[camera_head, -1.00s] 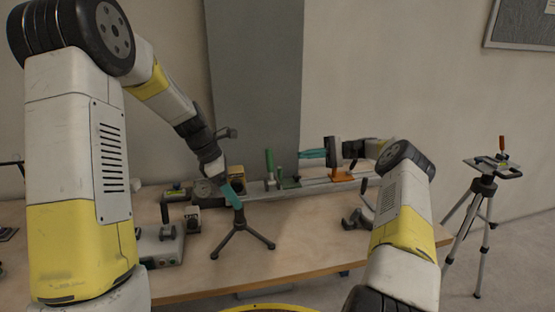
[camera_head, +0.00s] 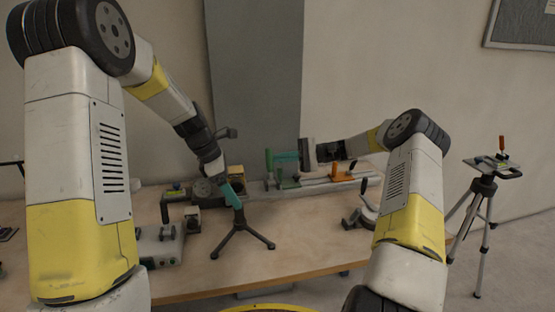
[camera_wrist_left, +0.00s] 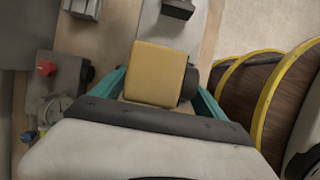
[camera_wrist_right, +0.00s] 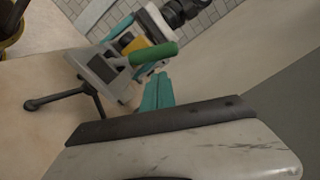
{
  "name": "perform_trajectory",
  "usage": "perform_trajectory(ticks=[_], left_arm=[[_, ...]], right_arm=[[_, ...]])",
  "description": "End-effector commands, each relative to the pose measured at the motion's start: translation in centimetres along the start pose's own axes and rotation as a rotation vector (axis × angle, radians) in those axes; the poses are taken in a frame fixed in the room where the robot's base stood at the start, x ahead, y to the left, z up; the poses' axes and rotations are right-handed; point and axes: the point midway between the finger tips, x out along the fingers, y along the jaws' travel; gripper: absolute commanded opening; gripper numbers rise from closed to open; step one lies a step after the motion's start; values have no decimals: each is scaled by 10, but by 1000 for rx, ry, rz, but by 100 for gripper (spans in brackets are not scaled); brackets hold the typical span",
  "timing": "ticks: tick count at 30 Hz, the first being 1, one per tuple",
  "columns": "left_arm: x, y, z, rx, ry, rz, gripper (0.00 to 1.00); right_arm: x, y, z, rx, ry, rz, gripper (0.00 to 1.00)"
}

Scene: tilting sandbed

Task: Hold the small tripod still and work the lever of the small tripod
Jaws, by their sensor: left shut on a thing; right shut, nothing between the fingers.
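The small tripod (camera_head: 241,238) stands upright on the table with its dark legs spread. My left gripper (camera_head: 237,203) is shut on its upper part, with teal fingers tilted down from the upper left. In the left wrist view, a yellow block (camera_wrist_left: 155,72) shows between the fingers and hides the tips; I cannot tell whether it belongs to the tripod. My right gripper (camera_head: 275,158) is shut and empty, up and right of the tripod. In the right wrist view, a green handle (camera_wrist_right: 153,53) shows just beyond the right fingers (camera_wrist_right: 157,90); contact is unclear.
A long rail (camera_head: 318,186) with an orange clamp (camera_head: 343,172) lies along the back of the table. A grey box (camera_head: 160,247) sits left of the tripod. A larger tripod (camera_head: 484,190) stands off the table at right. The table front is clear.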

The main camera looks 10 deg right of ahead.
Motion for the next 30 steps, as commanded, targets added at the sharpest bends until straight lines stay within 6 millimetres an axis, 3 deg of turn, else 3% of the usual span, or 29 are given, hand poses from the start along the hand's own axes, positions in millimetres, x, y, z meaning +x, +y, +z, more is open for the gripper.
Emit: perform_trajectory(ticks=[6, 30], left_arm=[[-1, 1, 1, 2, -1, 3, 11], [0, 0, 1, 1, -1, 2, 11]], right_arm=[[3, 0, 12, 0, 0, 1, 0], [3, -1, 18, -67, -1, 4, 0]])
